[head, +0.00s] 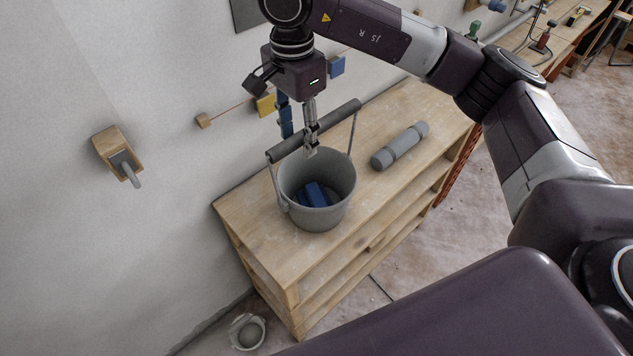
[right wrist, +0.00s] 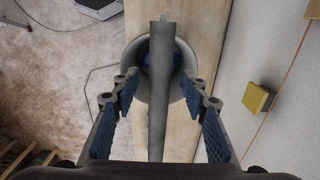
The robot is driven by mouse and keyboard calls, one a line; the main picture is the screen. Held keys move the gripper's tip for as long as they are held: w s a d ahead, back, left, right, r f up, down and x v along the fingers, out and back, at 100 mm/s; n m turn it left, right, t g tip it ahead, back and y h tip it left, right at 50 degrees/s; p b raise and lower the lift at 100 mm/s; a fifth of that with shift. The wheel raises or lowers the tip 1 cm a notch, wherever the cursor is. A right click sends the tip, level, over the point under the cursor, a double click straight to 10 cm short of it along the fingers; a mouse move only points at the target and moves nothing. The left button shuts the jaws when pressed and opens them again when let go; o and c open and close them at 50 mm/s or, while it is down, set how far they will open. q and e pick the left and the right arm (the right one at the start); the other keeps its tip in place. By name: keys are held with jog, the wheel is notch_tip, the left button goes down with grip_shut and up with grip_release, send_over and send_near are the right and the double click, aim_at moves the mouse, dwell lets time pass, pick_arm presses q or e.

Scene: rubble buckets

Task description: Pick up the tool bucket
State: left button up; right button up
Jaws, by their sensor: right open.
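The grey bucket (head: 292,212) stands upright on the wooden shelf bench, with blue items (head: 315,194) inside. Its handle is raised, and the thick dark grip bar (head: 342,114) spans above the opening. My right gripper (head: 302,138) is above the bucket at the bar, pointing down. In the right wrist view, the open fingers of my right gripper (right wrist: 162,92) stand on either side of the bar (right wrist: 157,112), with gaps on both sides. The bucket's rim (right wrist: 131,62) shows below the bar there. My left gripper is not in view.
The wooden bench (head: 262,235) stands along the wall. A grey cylinder (head: 400,146) lies on it right of the bucket. A wall-mounted wooden block with a grey lever (head: 115,150) is at left. A small bowl-like container (head: 247,332) sits on the floor.

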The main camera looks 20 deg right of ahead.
jog(key=shift+c, duration=0.3)
grip_shut()
dwell(0.4)
